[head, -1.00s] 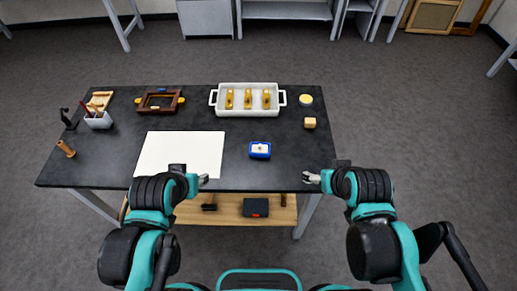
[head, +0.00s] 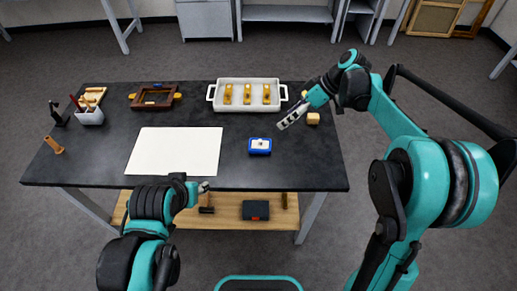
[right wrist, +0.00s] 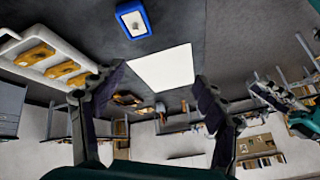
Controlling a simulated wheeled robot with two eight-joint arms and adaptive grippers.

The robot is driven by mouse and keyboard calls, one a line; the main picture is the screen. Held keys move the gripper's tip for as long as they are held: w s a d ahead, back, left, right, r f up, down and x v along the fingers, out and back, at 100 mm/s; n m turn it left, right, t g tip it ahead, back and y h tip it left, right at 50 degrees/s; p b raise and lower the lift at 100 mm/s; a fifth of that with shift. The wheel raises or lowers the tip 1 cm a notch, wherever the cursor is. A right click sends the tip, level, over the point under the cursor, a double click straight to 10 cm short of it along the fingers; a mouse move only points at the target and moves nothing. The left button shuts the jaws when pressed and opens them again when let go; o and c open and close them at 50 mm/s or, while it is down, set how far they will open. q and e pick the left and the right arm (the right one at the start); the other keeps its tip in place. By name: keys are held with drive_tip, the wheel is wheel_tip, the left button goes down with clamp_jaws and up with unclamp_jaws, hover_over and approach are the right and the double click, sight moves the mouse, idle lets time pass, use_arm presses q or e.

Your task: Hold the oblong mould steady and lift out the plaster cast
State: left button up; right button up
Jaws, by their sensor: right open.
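The small blue oblong mould (head: 260,149) sits right of the middle of the dark table, with the white plaster cast (head: 259,143) in it. The mould also shows at the top of the right wrist view (right wrist: 122,10). My right gripper (head: 283,123) is open and empty, above the table just behind and to the right of the mould, apart from it. Its two spread fingers (right wrist: 152,85) show in the right wrist view. My left gripper (head: 203,187) is at the table's front edge, left of the mould. Its fingers are too small to read.
A white sheet (head: 175,152) lies left of the mould. A white two-handled tray (head: 247,108) with gilt pieces stands behind it. A wooden frame (head: 155,97) and a brush cup (head: 90,115) stand at the left.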

drive_tip(key=w+f+n+g+y+b, duration=0.2)
drive_tip(key=w+f+n, duration=0.25)
drive_tip(key=f, duration=0.25)
drive_tip(key=n+g+y+b, duration=0.2)
drive_tip(key=n+b, duration=0.1)
drive_tip(key=n, duration=0.2)
approach(262, 143)
drive_tip(key=shift+w+d+f, duration=0.15)
drive_tip(key=shift+w+f, duration=0.15)
drive_tip(key=shift+f, duration=0.1)
drive_tip(key=shift+s+a+f, duration=0.1)
drive_tip(key=shift+a+f, duration=0.2)
drive_tip(key=b+x, duration=0.2)
drive_tip(key=x, duration=0.5)
drive_tip(key=shift+s+a+f, duration=0.1)
drive_tip(key=shift+s+a, duration=0.15)
drive_tip(key=shift+a, duration=0.1)
drive_tip(key=shift+a+f+b, duration=0.35)
drive_tip(key=shift+a+b, duration=0.05)
drive_tip(key=shift+a, duration=0.25)
drive_tip(key=shift+c, duration=1.1)
